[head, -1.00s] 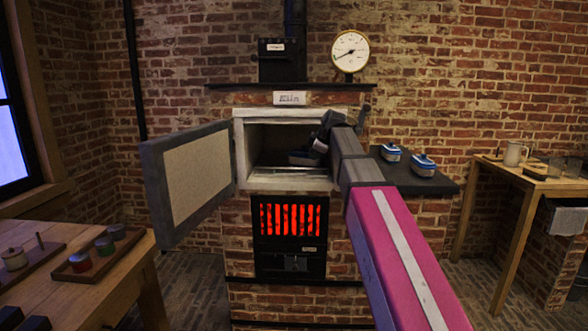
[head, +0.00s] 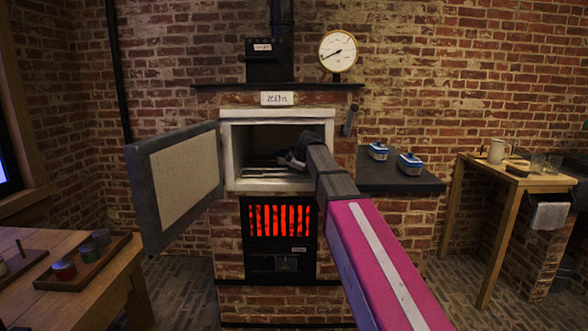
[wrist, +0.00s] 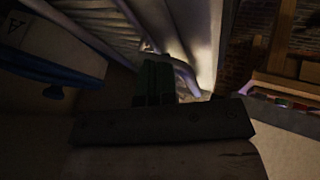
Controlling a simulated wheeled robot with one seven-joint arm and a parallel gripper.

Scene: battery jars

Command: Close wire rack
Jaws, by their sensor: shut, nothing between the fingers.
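The wire rack (head: 268,172) lies inside the open kiln chamber (head: 226,150), low down, with its bars visible left of my gripper. My gripper (head: 286,162) is at the chamber mouth, over the right part of the rack. In the wrist view my gripper (wrist: 155,82) is shut and empty, close to a rounded metal rod of the rack (wrist: 186,76). More rack bars run across the upper left there. I cannot tell whether the fingers touch the rod. My arm hides the right part of the rack in the head view.
The kiln door (head: 180,185) stands open to the left. A dark side shelf (head: 400,180) holds two blue-and-white jars (head: 378,151) (head: 410,163). A glowing firebox (head: 278,220) is below. Wooden tables stand left (head: 100,285) and right (head: 530,176). A blue-and-white lettered object (wrist: 50,50) shows in the wrist view.

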